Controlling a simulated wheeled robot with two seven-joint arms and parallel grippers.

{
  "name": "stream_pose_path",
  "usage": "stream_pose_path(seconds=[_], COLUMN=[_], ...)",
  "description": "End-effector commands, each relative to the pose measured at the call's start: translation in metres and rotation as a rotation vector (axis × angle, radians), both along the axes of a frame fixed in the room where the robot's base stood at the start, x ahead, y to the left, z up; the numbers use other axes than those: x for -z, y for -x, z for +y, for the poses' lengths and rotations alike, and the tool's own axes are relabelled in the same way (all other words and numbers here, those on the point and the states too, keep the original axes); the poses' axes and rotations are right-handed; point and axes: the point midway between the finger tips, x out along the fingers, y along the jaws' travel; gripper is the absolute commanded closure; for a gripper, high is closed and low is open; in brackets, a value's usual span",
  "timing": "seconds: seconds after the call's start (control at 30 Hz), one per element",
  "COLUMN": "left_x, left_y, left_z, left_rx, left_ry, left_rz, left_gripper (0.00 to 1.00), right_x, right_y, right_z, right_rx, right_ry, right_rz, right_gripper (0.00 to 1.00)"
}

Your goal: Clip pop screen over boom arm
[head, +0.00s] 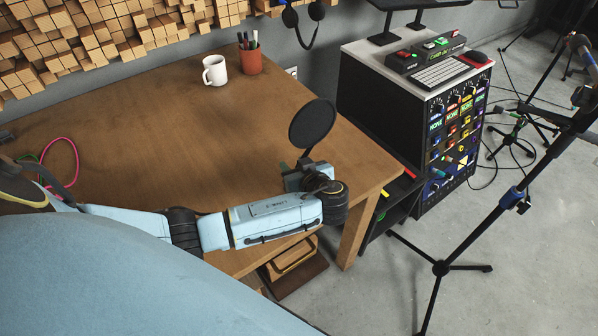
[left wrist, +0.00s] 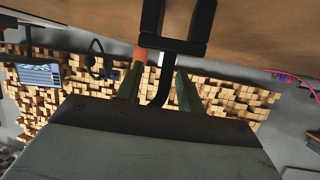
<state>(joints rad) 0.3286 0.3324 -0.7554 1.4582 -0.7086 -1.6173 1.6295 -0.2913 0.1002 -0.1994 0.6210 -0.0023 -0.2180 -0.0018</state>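The pop screen (head: 312,123) is a round black disc above the front right part of the wooden table. Its black clip (left wrist: 175,46) and thin bent rod (left wrist: 163,82) show in the left wrist view, with the disc hidden there. My left gripper (head: 308,177) is just below the disc. In the left wrist view its green fingers (left wrist: 160,70) stand apart on both sides of the rod, with gaps visible. The clip lies beyond the fingertips. The boom arm (head: 545,113) is on a black tripod stand (head: 478,235) at the right, away from my left gripper. My right gripper is not seen.
The wooden table (head: 180,120) is mostly clear. A white mug (head: 215,70) and a pen cup (head: 251,62) stand at its back. A rack cabinet (head: 455,130) stands between table and stand. Cables (head: 505,150) lie on the floor.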

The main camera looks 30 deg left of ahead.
Motion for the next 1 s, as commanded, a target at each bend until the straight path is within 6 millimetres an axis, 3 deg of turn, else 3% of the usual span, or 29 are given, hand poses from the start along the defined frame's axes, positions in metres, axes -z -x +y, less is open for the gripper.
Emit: stream_pose_path(seconds=[0.2, 0.5, 0.83, 1.0], left_x=[0.0, 0.0, -0.002, -0.026], left_y=[0.0, 0.0, 0.0, 0.0], left_z=[0.0, 0.0, 0.0, 0.0], left_rx=[0.0, 0.0, 0.001, -0.001], left_ry=[0.0, 0.0, 0.001, 0.003], left_rz=[0.0, 0.0, -0.001, -0.005], left_gripper=[0.63, 1.0, 1.0, 1.0], right_x=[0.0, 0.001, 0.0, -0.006], right_y=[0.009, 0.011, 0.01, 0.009], right_z=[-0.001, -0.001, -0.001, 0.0], right_rx=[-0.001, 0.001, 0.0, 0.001], right_ry=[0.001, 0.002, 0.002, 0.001], right_rz=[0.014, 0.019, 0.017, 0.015], right_gripper=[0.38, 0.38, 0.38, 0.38])
